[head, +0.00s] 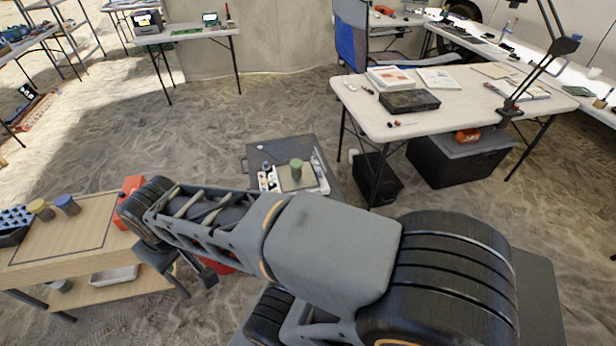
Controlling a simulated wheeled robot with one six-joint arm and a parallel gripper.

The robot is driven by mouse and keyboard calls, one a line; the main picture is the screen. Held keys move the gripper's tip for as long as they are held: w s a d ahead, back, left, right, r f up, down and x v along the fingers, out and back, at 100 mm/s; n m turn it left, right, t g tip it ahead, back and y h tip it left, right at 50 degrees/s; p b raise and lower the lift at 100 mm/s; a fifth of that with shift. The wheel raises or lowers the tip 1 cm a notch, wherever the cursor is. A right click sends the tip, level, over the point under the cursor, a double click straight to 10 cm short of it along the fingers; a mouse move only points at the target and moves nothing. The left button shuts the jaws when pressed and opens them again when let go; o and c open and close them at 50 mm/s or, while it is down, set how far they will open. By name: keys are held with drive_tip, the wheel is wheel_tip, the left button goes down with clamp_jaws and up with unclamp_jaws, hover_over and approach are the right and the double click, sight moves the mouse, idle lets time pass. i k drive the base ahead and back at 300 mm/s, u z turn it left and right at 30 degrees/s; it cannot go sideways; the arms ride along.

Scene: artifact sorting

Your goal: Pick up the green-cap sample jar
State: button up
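The green-cap sample jar (296,169) stands upright on a pale board or tray on the dark low stand (262,148) in the middle of the view. My arm stretches from the lower right to the left in front of this stand. My gripper (194,280) hangs at the arm's far left end, by the right side of the wooden table, well to the left of and nearer than the jar. The arm partly hides it, and its finger opening is unclear. I see nothing held in it.
A wooden table (75,235) at left holds a yellow-cap jar (41,209), a blue-cap jar (67,205), a blue rack (14,219) and a red object (131,190). A white table (455,100) with books and a black case stands at right. Sandy floor is open behind the stand.

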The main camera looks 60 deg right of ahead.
sight(295, 175)
drive_tip(key=u, duration=0.35)
drive_tip(key=k, duration=0.2)
drive_tip(key=z, duration=1.25)
drive_tip(key=i, duration=0.9)
